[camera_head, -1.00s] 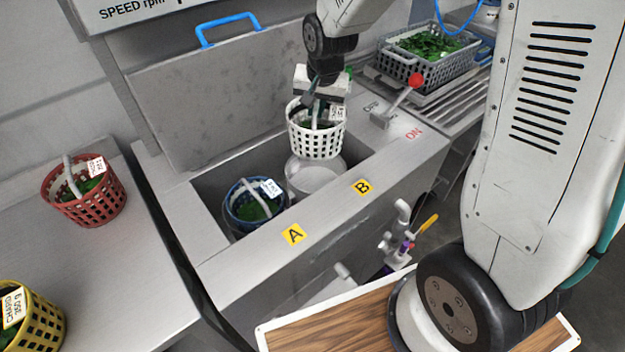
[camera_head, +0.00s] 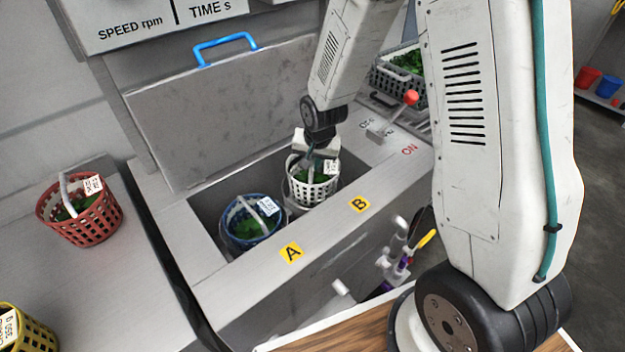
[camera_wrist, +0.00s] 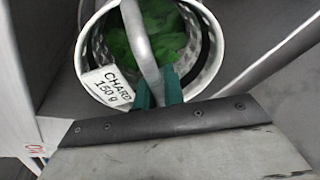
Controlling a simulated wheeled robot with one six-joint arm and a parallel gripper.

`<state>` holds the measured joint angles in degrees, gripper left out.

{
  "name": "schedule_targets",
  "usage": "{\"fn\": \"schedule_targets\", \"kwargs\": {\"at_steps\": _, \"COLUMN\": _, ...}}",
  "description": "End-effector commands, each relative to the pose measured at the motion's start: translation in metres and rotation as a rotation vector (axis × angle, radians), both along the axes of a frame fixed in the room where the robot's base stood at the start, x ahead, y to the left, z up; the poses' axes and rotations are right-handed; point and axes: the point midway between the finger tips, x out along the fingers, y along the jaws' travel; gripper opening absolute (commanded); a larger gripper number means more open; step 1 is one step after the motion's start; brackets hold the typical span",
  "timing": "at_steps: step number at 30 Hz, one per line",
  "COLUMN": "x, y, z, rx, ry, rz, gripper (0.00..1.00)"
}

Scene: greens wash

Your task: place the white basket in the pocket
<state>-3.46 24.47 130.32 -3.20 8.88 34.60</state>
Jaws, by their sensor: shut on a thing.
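The white basket (camera_head: 313,188) holds greens and has a white tag. It sits low over the pocket marked B in the machine well, its lower part at the pocket's rim; I cannot tell if it rests on the bottom. My gripper (camera_head: 314,158) is shut on its handle from above. In the wrist view the basket (camera_wrist: 205,62) shows a tag reading CHARD 150 g, and the green fingertips (camera_wrist: 160,88) close on the grey handle. The pocket's inside is hidden by the basket.
The blue basket (camera_head: 250,222) sits in pocket A, close to the left. A raised lid (camera_head: 240,110) stands behind the well. A red-knobbed lever (camera_head: 411,97) is at the right. Red (camera_head: 80,215) and yellow (camera_head: 28,330) baskets stand on the left counter.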

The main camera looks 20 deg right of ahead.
Motion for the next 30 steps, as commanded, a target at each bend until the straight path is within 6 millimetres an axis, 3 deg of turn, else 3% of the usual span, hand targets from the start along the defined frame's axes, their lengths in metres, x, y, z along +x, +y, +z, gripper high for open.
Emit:
{"fn": "schedule_targets", "kwargs": {"at_steps": 12, "x": 0.0, "y": 0.0, "z": -0.048, "rx": 0.0, "ry": 0.0, "rz": 0.001, "gripper": 0.0}}
{"fn": "schedule_targets", "kwargs": {"at_steps": 24, "x": 0.001, "y": 0.0, "z": -0.053, "rx": -0.001, "ry": -0.001, "rz": 0.001, "gripper": 0.0}}
{"fn": "schedule_targets", "kwargs": {"at_steps": 25, "x": 0.0, "y": 0.0, "z": -0.053, "rx": 0.0, "ry": -0.001, "rz": 0.0, "gripper": 0.16}}
{"fn": "schedule_targets", "kwargs": {"at_steps": 27, "x": 0.0, "y": 0.0, "z": -0.053, "rx": 0.0, "ry": -0.001, "rz": 0.0, "gripper": 0.32}}
{"fn": "schedule_targets", "kwargs": {"at_steps": 30, "x": 0.0, "y": 0.0, "z": -0.053, "rx": 0.0, "ry": -0.001, "rz": 0.0, "gripper": 0.32}}
